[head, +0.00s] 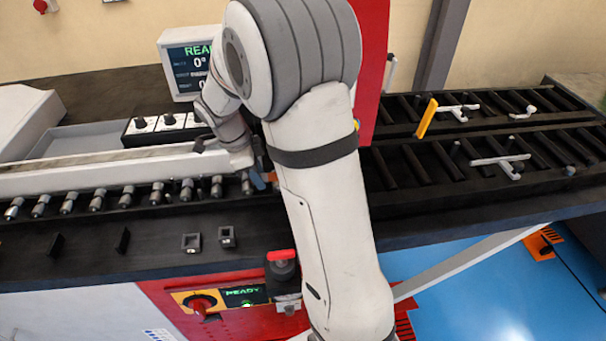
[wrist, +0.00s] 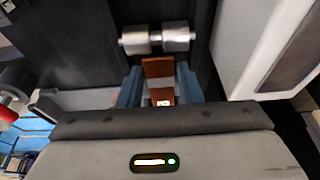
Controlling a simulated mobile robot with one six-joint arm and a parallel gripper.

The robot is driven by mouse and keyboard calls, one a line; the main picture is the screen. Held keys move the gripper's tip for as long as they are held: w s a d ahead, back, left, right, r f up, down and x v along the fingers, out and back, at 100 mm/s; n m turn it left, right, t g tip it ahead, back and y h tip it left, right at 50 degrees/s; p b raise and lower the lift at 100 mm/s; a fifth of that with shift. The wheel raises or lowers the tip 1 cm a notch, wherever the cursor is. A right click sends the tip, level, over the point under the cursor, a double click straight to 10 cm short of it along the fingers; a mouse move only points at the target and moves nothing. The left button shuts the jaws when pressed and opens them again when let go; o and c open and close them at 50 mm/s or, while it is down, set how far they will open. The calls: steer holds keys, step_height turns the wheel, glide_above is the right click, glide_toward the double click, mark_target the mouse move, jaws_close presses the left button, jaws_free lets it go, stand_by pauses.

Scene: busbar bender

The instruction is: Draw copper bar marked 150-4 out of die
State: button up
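The copper bar (wrist: 158,72) is a short orange-brown strip with a small white label near its lower end; the marking is too small to read. It lies between the blue fingers of my gripper (wrist: 160,88) in the wrist view, with no clear gap on either side, so the gripper looks shut on it. The bar's far end reaches up to a pair of metal rollers (wrist: 175,38). In the head view, a bit of the bar (head: 270,177) shows beside my gripper (head: 261,178), and my arm hides most of the die area.
A row of rollers (head: 127,195) and a long pale rail (head: 95,172) run left. A roller table (head: 400,205) at right holds white pieces (head: 500,162) and a yellow upright piece (head: 427,118). A screen (head: 195,65) reads READY.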

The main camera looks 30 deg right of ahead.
jaws_close()
steer(key=shift+r, duration=0.15)
steer(key=shift+r+p, duration=0.65)
steer(key=shift+r, duration=0.55)
steer(key=shift+s, duration=0.1)
steer(key=shift+s+a+f+b, duration=0.1)
steer(key=shift+s+a+b, duration=0.25)
steer(key=shift+s, duration=0.5)
steer(key=shift+s+a+r+b, duration=0.1)
steer(key=shift+s+a+b, duration=0.1)
steer(key=shift+s+b, duration=0.45)
steer(key=shift+s+a+f+b, duration=0.1)
steer(key=shift+s+a+b, duration=0.15)
steer(key=shift+s, duration=0.8)
steer(key=shift+s+a+b, duration=0.4)
steer(key=shift+s+a, duration=0.15)
steer(key=shift+s, duration=1.1)
steer(key=shift+s+a+b, duration=0.4)
steer(key=shift+s+a, duration=0.15)
steer(key=shift+s, duration=1.15)
steer(key=shift+s+a+b, duration=0.4)
steer(key=shift+s+a, duration=0.15)
steer(key=shift+s, duration=1.1)
steer(key=shift+r, duration=0.2)
